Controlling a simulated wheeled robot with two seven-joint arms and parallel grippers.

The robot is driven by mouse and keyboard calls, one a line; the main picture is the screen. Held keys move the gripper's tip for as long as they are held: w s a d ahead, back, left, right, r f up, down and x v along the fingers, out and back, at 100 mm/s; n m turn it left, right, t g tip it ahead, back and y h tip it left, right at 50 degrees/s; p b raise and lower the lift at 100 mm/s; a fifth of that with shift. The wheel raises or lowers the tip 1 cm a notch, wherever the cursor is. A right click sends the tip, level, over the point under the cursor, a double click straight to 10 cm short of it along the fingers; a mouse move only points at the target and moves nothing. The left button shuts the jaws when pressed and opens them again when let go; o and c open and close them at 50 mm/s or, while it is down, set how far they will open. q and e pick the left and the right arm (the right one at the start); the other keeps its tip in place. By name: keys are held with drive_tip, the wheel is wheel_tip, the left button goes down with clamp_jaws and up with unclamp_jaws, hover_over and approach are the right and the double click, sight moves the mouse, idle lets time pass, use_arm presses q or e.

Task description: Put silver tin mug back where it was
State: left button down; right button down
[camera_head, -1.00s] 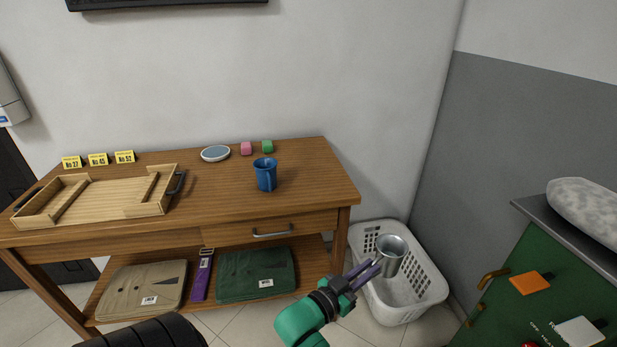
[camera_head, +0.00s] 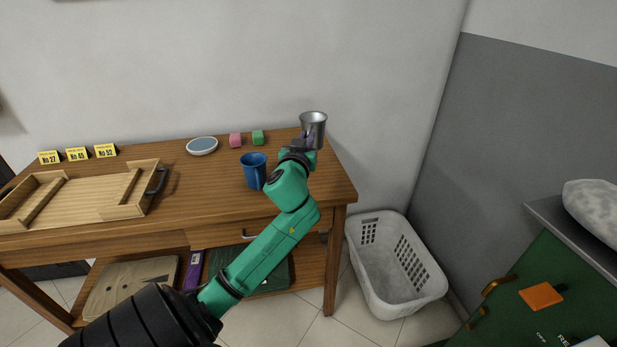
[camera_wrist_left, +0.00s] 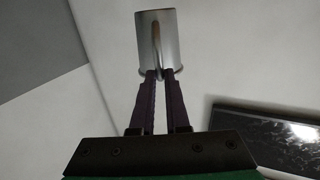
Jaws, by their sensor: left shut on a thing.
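The silver tin mug (camera_head: 314,124) is at the back right part of the wooden table, in front of the wall, in the head view. My left gripper (camera_head: 308,142) is shut on the mug from the near side; the arm reaches up from the lower left. In the left wrist view the mug (camera_wrist_left: 157,40) is between the fingertips of my left gripper (camera_wrist_left: 160,75), with wall behind it. The head view does not show clearly whether the mug's base touches the tabletop. My right gripper is not in view.
A blue mug (camera_head: 253,172) stands just left of my arm. A white basket (camera_head: 395,300) stands on the floor to the right.

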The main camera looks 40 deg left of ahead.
use_arm(q)
wheel_tip(320, 180, down, 12)
drive_tip(key=b, duration=0.2)
drive_tip(key=shift+r+b, duration=0.15)
drive_tip(key=shift+b, duration=0.2)
drive_tip(key=shift+w, duration=0.1)
drive_tip(key=c, duration=0.9)
unclamp_jaws()
